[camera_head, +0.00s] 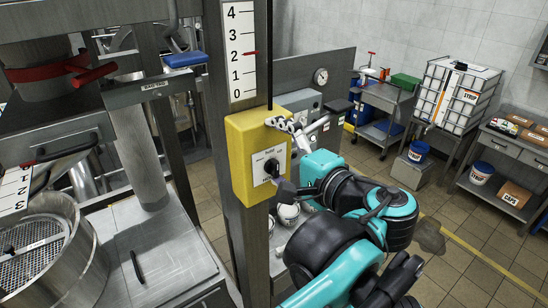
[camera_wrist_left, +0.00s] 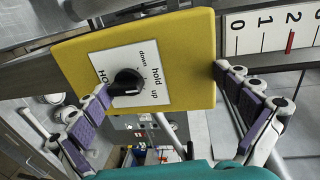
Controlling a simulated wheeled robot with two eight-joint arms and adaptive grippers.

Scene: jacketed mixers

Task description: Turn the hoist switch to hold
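The hoist switch is a black knob (camera_head: 271,168) on a white plate on the front of a yellow box (camera_head: 240,155). In the left wrist view the knob (camera_wrist_left: 127,82) sits among the small words down, hold and up; I cannot tell surely which word it points at. My left gripper (camera_head: 274,153) is at the box face, its fingers spread wide. In the left wrist view the gripper (camera_wrist_left: 161,78) has one fingertip close beside the knob and the other by the far box edge. Whether either touches is unclear. My right gripper is not in view.
The box is fixed to a grey post with a scale (camera_head: 242,50), its red pointer near 2. A steel vessel (camera_head: 45,250) stands at left. A trolley (camera_head: 385,105), a white caged tank (camera_head: 455,95) and a shelf table (camera_head: 515,150) stand behind at right. Tiled floor lies between.

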